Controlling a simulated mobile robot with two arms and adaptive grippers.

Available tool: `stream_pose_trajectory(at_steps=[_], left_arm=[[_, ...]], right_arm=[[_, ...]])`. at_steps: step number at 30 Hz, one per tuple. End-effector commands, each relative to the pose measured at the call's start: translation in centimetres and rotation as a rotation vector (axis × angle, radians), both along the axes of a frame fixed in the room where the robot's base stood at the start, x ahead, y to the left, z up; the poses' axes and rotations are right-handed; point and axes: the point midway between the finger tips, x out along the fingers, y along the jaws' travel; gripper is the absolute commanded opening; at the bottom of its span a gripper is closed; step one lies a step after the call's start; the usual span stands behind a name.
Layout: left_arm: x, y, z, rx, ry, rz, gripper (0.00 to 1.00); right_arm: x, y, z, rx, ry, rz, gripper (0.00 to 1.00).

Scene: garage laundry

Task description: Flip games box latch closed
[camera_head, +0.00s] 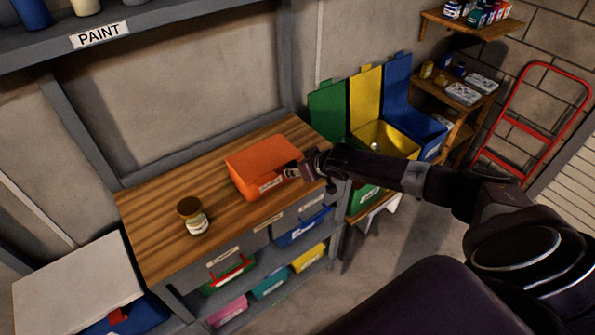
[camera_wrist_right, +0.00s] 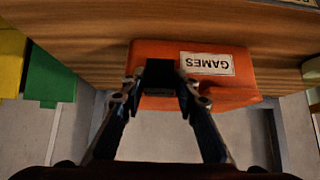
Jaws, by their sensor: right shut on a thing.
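The orange games box (camera_head: 258,157) sits on the wooden workbench, and its lid looks down. In the right wrist view the box (camera_wrist_right: 222,92) appears upside down with its white "GAMES" label (camera_wrist_right: 207,64). A dark latch (camera_wrist_right: 160,73) is on the box's front, beside the label. My right gripper (camera_head: 297,168) is at the right part of the box's front. In the wrist view its two fingers (camera_wrist_right: 158,90) are on either side of the dark latch, shut on it. The gripper hides the latch in the head view. My left gripper is not in view.
A jar with a brown lid (camera_head: 194,216) stands on the workbench (camera_head: 150,226), left of the box. Labelled drawers and colored bins (camera_head: 229,311) are below. Green, yellow and blue open-lidded bins (camera_head: 385,138) stand to the right.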

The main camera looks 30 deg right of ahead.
Motion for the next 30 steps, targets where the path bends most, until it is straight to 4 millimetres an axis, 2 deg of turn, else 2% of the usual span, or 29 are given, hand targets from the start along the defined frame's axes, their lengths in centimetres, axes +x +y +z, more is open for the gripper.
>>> stream_pose_trajectory(at_steps=[20,21,25,30], left_arm=[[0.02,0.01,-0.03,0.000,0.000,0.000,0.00],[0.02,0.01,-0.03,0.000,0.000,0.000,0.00],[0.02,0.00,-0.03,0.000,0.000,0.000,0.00],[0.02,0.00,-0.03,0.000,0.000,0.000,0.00]], right_arm=[[0.25,0.13,0.02,-0.001,0.058,-0.001,0.04],[0.25,0.13,0.01,-0.001,0.058,-0.001,0.30],[0.26,0.14,0.03,-0.002,0.057,0.000,0.45],[0.27,0.12,0.06,-0.002,0.057,0.000,0.46]])
